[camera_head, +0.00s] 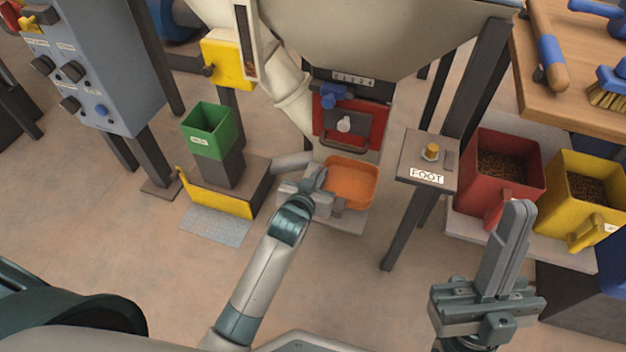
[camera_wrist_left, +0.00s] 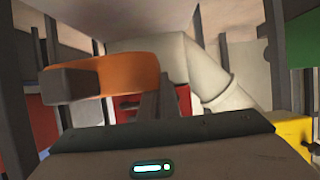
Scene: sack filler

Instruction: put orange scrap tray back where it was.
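The orange scrap tray (camera_head: 350,180) sits below the red-fronted spout, over a light grey plate, with a grey block, apparently its handle, at its near side. My left gripper (camera_head: 321,174) is at the tray's left edge, its fingers together. In the left wrist view the orange tray (camera_wrist_left: 120,72) lies left of the closed fingers (camera_wrist_left: 153,88), and the grey block stands in front of it. I see nothing between these fingers; whether they touch the tray is unclear. My right gripper (camera_head: 518,208) is shut and empty at the lower right.
A green bin (camera_head: 208,130) stands left, near a yellow-edged pedal (camera_head: 220,195). The FOOT post (camera_head: 428,160) is right of the tray. Red (camera_head: 518,151) and yellow bins (camera_head: 602,165) stand further right. The hopper (camera_head: 390,35) hangs above. Open floor lies in front.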

